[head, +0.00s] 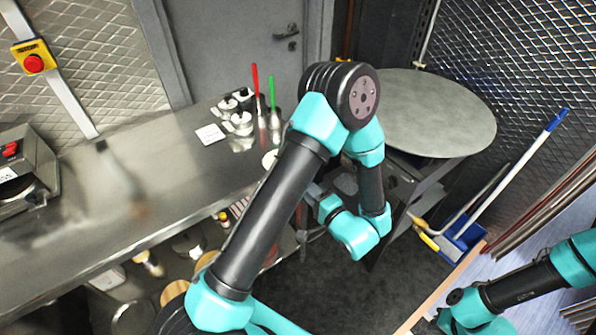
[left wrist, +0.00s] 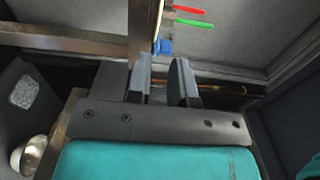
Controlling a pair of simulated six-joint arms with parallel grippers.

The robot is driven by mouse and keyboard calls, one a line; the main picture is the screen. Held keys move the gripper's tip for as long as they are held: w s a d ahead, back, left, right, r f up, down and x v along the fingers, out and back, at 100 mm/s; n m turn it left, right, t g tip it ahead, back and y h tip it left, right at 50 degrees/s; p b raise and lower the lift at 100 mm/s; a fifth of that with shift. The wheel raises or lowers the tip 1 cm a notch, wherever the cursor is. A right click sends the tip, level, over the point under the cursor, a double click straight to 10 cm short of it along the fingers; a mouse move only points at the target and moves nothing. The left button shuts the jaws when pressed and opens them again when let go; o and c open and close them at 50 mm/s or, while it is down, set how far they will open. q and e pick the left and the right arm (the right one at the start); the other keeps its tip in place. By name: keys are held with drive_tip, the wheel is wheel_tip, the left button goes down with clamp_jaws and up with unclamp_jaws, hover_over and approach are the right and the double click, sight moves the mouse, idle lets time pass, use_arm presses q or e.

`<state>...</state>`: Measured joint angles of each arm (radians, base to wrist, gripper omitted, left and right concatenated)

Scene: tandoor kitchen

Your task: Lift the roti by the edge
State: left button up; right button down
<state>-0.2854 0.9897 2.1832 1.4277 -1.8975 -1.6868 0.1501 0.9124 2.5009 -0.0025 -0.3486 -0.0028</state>
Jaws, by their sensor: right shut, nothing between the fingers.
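I cannot make out a roti in either view. My left arm crosses the middle of the head view and bends down beside the counter's right end; its gripper is mostly hidden there behind my own arm. In the left wrist view my left gripper (left wrist: 165,82) has its two fingers apart, with nothing seen between them. My right arm shows at the lower right of the head view, but its gripper is out of the picture.
A steel counter (head: 75,225) holds white-lidded pots (head: 238,122), a red-handled tool (head: 255,80) and a green-handled tool (head: 272,92). A round grey tabletop (head: 430,115) stands beyond my left arm. A blue-handled broom (head: 510,180) leans at right.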

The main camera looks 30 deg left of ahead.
use_arm(q)
drive_tip(key=shift+a, duration=0.15)
drive_tip(key=x, duration=0.9)
drive_tip(key=shift+w+a, duration=0.2)
drive_tip(key=shift+a, duration=0.15)
clamp_jaws()
idle(0.4)
wheel_tip(320, 180, up, 3)
drive_tip(key=shift+f, duration=0.25)
drive_tip(key=shift+d, duration=0.15)
drive_tip(key=s+d+r, duration=0.2)
drive_tip(key=s+d, duration=0.1)
drive_tip(key=d, duration=0.3)
drive_tip(key=s+d+r, duration=0.2)
drive_tip(key=d+r, duration=0.1)
drive_tip(key=d, duration=0.3)
drive_tip(key=shift+s+d, duration=0.3)
drive_tip(key=shift+s, duration=0.05)
